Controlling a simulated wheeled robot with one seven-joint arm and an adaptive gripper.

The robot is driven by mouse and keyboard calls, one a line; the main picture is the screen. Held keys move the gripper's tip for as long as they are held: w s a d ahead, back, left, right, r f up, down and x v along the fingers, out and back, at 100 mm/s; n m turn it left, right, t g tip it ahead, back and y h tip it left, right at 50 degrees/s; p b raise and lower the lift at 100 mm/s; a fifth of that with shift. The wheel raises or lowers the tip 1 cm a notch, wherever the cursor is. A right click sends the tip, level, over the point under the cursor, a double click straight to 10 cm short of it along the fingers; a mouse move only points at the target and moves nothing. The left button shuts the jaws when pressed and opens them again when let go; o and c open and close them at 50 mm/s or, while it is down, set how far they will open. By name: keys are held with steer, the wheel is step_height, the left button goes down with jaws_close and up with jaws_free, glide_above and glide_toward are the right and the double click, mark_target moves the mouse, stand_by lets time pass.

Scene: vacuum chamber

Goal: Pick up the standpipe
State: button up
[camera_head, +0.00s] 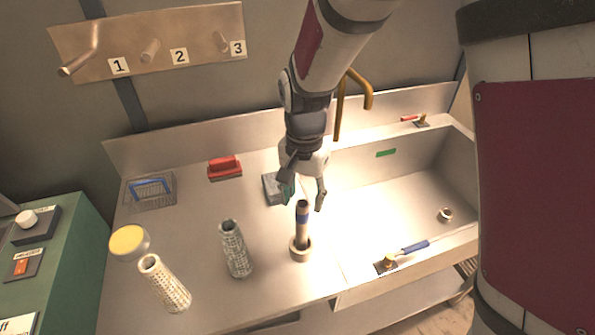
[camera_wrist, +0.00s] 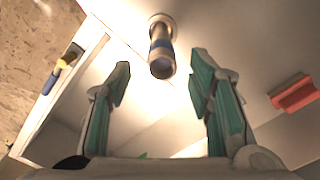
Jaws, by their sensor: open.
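The standpipe (camera_head: 302,218) is a brown tube with a blue band. It stands upright in a pale round base on the steel counter, just left of the sink basin. In the wrist view the standpipe (camera_wrist: 161,50) shows end-on, beyond and between the fingertips. My gripper (camera_head: 303,192) is open and empty, pointing down just above the standpipe's top. Its green-padded fingers spread to either side in the wrist view, and no contact shows.
Two perforated cylinders (camera_head: 235,248) (camera_head: 165,283) and a yellow-topped item (camera_head: 129,241) stand left. A wire basket (camera_head: 151,191), red brush (camera_head: 225,167) and grey block (camera_head: 272,188) sit behind.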

mark_target(302, 220)
steer(key=shift+a+f+p, duration=0.1)
steer(key=shift+f+p, duration=0.25)
steer(key=shift+f, duration=3.9)
jaws_close()
